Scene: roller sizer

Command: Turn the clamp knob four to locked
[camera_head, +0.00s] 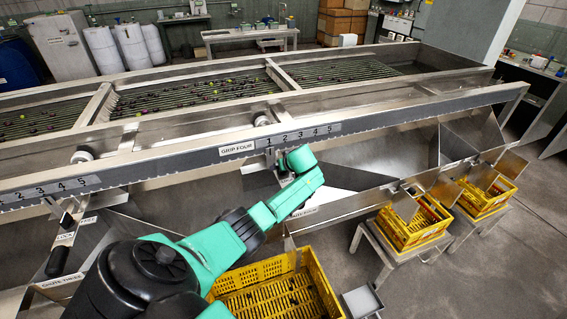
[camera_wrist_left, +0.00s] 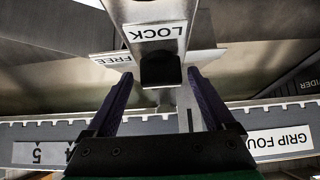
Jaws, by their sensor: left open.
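The clamp knob four is a dark block (camera_wrist_left: 160,70) in the left wrist view, just beside the upside-down LOCK label (camera_wrist_left: 155,32). The FREE label (camera_wrist_left: 113,60) is to its left. My left gripper (camera_wrist_left: 160,78) is open, with one purple finger on each side of the knob; I cannot tell whether they touch it. In the head view my green left arm reaches to the rail, and its gripper (camera_head: 284,168) is mostly hidden below the GRIP FOUR label (camera_head: 237,148). The knob is hidden there. My right gripper is not in view.
The numbered scale (camera_head: 300,135) runs along the long metal rail (camera_head: 400,117) above the arm's end. A similar station with a dark handle (camera_head: 58,258) is at left. Yellow crates stand below the chutes, one (camera_head: 275,275) under my arm.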

